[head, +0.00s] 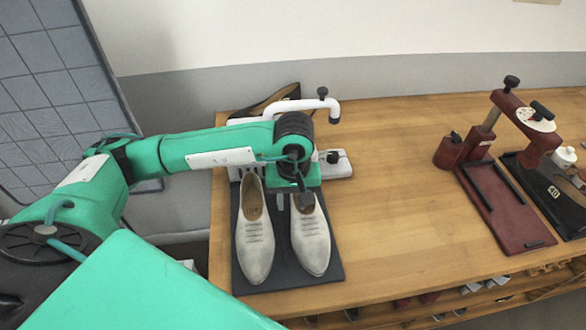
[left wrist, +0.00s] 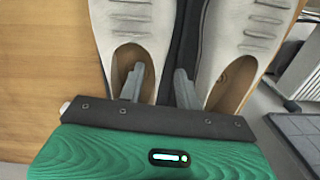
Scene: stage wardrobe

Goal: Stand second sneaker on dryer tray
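Two pale grey lace-up sneakers stand side by side, upright, toes toward me, on the dark dryer tray (head: 285,268). The left sneaker (head: 255,243) is clear of the gripper in the head view. The right sneaker (head: 313,243) has its heel end partly hidden under my left gripper (head: 303,196). In the left wrist view, my left gripper (left wrist: 158,84) has its fingers apart. One finger is over or in the opening of the picture-left sneaker (left wrist: 130,30); the other is by the gap between it and the picture-right sneaker (left wrist: 245,35). My right gripper is not in view.
The middle of the wooden bench (head: 400,185) is clear.

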